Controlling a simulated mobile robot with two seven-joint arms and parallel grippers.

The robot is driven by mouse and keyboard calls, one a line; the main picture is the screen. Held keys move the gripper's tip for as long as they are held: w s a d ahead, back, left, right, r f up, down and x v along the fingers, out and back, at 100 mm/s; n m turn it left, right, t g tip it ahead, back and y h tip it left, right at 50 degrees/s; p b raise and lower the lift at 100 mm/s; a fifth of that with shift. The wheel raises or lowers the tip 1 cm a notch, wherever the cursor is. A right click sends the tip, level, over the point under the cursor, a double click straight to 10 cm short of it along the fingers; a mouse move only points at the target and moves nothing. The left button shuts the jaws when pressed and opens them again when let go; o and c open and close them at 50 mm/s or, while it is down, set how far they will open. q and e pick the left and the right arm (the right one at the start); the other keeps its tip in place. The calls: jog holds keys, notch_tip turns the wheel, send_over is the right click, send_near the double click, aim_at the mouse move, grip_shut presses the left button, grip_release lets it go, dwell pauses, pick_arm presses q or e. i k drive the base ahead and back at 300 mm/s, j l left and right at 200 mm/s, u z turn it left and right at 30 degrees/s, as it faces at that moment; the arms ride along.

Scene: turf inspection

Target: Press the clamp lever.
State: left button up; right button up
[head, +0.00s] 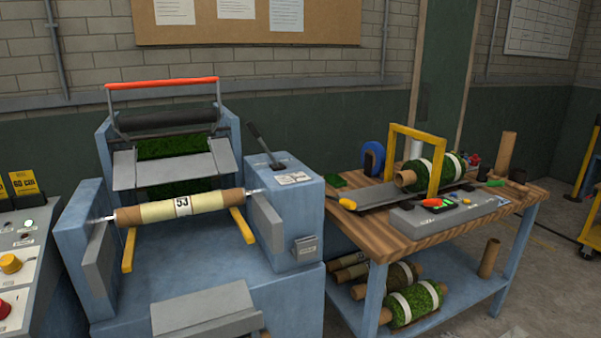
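A dark lever (263,146) with a black grip rises from the top of the blue machine's right housing (297,215). It leans up and to the left, and a small label plate (293,178) lies beside its base. It looks like the clamp lever, but I cannot read its label. A red-handled bar (161,83) stands raised over the back of the machine. A roll (150,211) marked 53 lies across the machine's front on a spindle. Neither of my grippers is in view.
A wooden-topped bench (395,246) at right holds a yellow frame (439,155), a turf roll (420,172) and a grey control box (450,212). More rolls lie on its lower shelf (440,279). A control panel (22,255) stands at the left edge.

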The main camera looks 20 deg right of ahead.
aim_at(250, 126)
jog(key=i+l, duration=0.15)
jog(key=l, duration=0.2)
jog(key=i+l, duration=0.1)
jog(key=l, duration=0.25)
jog(key=i+l, duration=0.15)
jog(key=l, duration=0.25)
jog(key=i+l, duration=0.8)
jog(key=k+l+u, duration=0.2)
jog(key=k+u, duration=0.15)
jog(key=k+l+u, duration=0.15)
jog(key=k+u, duration=0.5)
jog(key=i+l, duration=0.2)
jog(key=i, duration=0.35)
jog(key=i+l, duration=0.2)
jog(key=i, duration=0.3)
